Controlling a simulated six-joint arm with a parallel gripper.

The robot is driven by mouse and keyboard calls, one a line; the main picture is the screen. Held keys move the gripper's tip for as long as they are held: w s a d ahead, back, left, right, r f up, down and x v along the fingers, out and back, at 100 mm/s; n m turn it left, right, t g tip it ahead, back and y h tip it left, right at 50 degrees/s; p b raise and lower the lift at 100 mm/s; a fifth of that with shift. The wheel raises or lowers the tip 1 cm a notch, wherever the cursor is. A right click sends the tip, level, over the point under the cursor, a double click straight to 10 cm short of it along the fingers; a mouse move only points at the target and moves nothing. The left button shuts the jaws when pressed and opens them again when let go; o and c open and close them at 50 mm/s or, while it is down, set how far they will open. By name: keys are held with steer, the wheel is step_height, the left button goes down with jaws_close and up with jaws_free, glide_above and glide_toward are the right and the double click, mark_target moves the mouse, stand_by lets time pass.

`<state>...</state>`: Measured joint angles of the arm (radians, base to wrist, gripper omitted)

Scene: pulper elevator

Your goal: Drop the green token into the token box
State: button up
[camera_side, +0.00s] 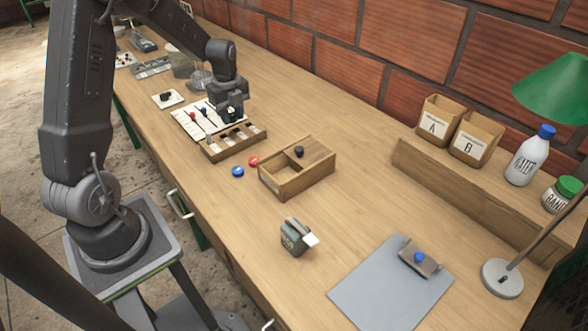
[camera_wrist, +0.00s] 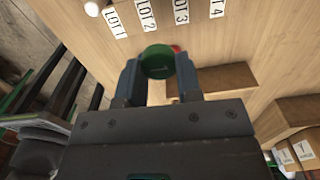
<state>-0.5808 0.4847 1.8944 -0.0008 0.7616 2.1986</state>
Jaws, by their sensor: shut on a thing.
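The green token (camera_wrist: 158,62) is a round disc held between the two fingertips of my gripper (camera_wrist: 158,72) in the wrist view. In the side view my gripper (camera_side: 234,112) is above the back of a slotted wooden tray, and I cannot make out the token there. A wooden box (camera_side: 285,187) with a partly open top and a dark knob stands to the right of the tray; I see no label that marks it as the token box. A blue token (camera_side: 237,171) and a red token (camera_side: 253,161) lie on the table between tray and box.
The slotted wooden tray (camera_side: 228,150) and a white board with sliders (camera_side: 187,123) are near my gripper. A small grey-green device (camera_side: 294,238) stands in front of the box. Bins A (camera_side: 433,126) and B (camera_side: 471,145) stand on a shelf at right.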

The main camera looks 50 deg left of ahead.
steer(key=w+d+r, duration=0.1)
steer(key=w+d, duration=0.1)
steer(key=d, duration=0.9)
steer(key=w+d+r, duration=0.1)
steer(key=d, duration=0.9)
steer(key=shift+f, duration=2.95)
steer(key=o, duration=1)
steer(key=shift+r, duration=0.1)
step_height(320, 180, up, 14)
steer(key=shift+f, duration=0.15)
